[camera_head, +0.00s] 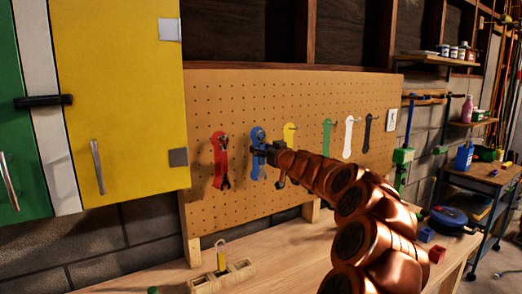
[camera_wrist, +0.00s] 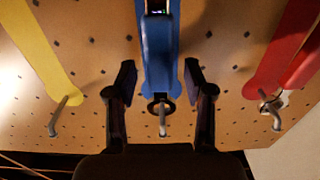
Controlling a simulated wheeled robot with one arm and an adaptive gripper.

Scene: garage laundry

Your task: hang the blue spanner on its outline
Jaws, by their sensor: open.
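The blue spanner (camera_wrist: 158,55) lies in front of its blue outline (camera_head: 257,136) on the pegboard. In the wrist view, its dark ring end (camera_wrist: 160,104) appears to sit around the metal hook (camera_wrist: 163,127). My gripper (camera_wrist: 160,85) is open, with one dark finger on each side of the spanner and a visible gap to both. In the head view, my gripper (camera_head: 268,151) is at the board beside the blue outline and hides part of that area. How far the spanner stands off the board is hard to tell.
A red spanner (camera_head: 220,165) hangs left of the blue one. Right of it are yellow (camera_head: 290,132), green (camera_head: 327,135), white (camera_head: 349,137) and black (camera_head: 367,133) shapes with hooks. The workbench (camera_head: 293,247) below holds a wooden holder (camera_head: 222,281). A yellow cabinet (camera_head: 120,90) stands left.

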